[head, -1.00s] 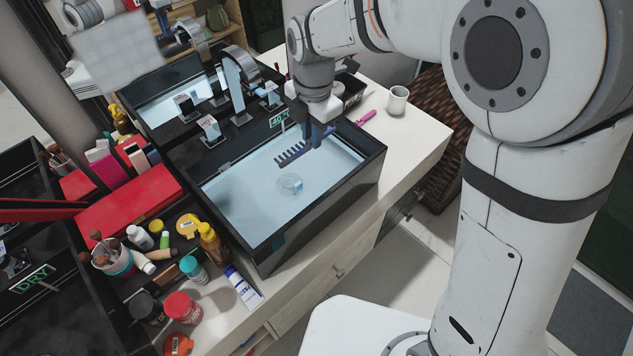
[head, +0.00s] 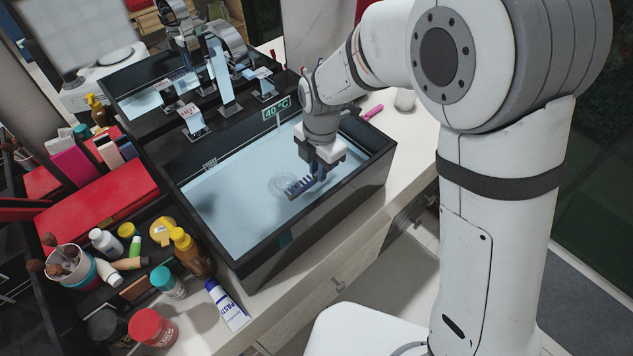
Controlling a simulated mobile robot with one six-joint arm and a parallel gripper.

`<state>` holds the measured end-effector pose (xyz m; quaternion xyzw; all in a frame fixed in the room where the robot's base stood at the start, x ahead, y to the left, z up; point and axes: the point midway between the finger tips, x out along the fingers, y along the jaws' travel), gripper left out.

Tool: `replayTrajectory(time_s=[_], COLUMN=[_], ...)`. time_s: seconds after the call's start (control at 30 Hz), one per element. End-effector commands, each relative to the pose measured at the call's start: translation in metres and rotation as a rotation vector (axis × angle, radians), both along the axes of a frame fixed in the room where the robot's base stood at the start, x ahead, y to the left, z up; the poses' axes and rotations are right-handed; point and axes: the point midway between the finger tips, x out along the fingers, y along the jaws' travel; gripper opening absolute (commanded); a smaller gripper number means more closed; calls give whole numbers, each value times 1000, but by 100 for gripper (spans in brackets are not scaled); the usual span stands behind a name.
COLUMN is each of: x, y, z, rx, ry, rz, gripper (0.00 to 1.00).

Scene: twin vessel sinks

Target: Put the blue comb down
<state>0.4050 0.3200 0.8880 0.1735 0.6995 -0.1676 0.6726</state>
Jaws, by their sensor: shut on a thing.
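The blue comb (head: 299,187) is dark blue, with its teeth showing to the left of my gripper, low in the right vessel sink. My gripper (head: 318,178) is shut on the comb and points down into this sink. The fingers hide part of the comb. I cannot tell whether the comb touches the sink floor. The sink (head: 225,205) has black walls and a pale blue inside. A round clear drain or disc (head: 281,186) lies just behind and left of the comb.
A 40°C display (head: 276,110) and taps stand along the sink's back edge. Bottles, a paste tube (head: 227,305) and a brush cup (head: 70,265) crowd the left counter. A red box (head: 98,192) lies behind them. A pink item (head: 372,111) and white cup (head: 405,99) stand right of the sink.

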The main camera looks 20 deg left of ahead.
Motion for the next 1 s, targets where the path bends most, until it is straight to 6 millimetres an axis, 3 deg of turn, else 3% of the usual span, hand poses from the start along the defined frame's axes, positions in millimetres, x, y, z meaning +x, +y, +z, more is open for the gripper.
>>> replayTrajectory(time_s=[0.4,0.77,0.8,1.0], x=[-2,-2,-2,-2], y=[2,2,2,2], z=[-45,-50,-49,-49], rx=[-2,0,0,0], ry=[2,0,0,0], rz=[5,5,5,6], gripper=[0,0,18,34])
